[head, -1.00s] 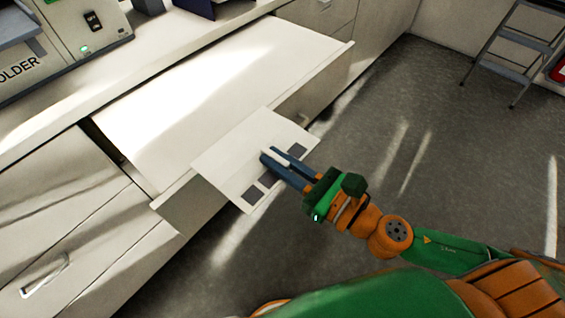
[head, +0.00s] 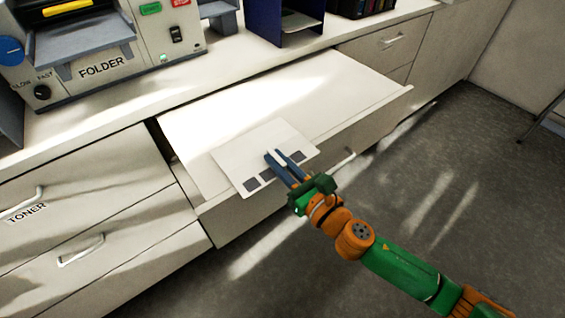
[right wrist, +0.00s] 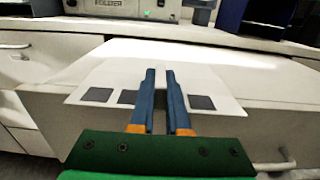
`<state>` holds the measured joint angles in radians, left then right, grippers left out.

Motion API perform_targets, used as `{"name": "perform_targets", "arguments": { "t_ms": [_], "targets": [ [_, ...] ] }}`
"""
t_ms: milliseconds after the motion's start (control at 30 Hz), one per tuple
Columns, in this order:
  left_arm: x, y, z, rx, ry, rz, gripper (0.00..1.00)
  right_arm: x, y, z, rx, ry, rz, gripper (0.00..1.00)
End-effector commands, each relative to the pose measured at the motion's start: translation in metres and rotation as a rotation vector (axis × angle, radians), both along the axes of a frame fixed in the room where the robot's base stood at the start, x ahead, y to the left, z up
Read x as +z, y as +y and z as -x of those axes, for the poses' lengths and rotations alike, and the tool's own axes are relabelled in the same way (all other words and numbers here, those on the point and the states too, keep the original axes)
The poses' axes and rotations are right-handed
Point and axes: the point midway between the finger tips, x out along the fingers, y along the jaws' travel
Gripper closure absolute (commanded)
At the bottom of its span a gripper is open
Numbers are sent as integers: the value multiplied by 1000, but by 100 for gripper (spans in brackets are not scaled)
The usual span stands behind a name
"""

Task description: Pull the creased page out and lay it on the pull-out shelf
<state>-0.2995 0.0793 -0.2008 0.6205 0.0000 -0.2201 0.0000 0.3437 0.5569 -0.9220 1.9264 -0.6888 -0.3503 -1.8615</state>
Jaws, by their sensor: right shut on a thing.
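The page (head: 248,146) is a white sheet with several dark grey squares along its near edge. My right gripper (head: 276,154) is shut on the page near that edge, with blue fingers on it between the squares. Most of the page is over the front part of the white pull-out shelf (head: 330,82), and its near edge sticks out past the shelf front. I cannot tell whether it touches the shelf. The right wrist view shows the page (right wrist: 115,80) roughly flat under the fingers (right wrist: 160,72), with the shelf (right wrist: 265,75) beyond. My left gripper is not in view.
A folder machine (head: 105,66) stands on the counter at the back left, with a dark blue holder (head: 285,22) to its right. Closed drawers (head: 75,200) flank the shelf. The shelf's back and right parts are clear.

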Motion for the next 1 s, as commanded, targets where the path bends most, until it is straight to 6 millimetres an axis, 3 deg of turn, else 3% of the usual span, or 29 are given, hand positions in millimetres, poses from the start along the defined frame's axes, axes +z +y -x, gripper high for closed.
{"name": "perform_targets", "arguments": {
  "t_ms": [167, 200, 300, 333, 633, 1000],
  "targets": [
    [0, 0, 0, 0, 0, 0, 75, 0, 0, 0, 0, 1, -1, 100],
    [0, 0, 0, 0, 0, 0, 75, 0, 0, 0, 0, 1, -1, 81],
    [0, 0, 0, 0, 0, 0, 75, 0, 0, 0, 0, 1, -1, 54],
    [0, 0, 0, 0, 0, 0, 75, 0, 0, 0, 0, 1, -1, 51],
    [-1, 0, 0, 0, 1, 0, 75, -1, -3, 3, 0, 1, 0, 51],
    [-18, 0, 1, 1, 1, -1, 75, -3, -40, 56, 1, 3, 0, 51]
  ]
}}
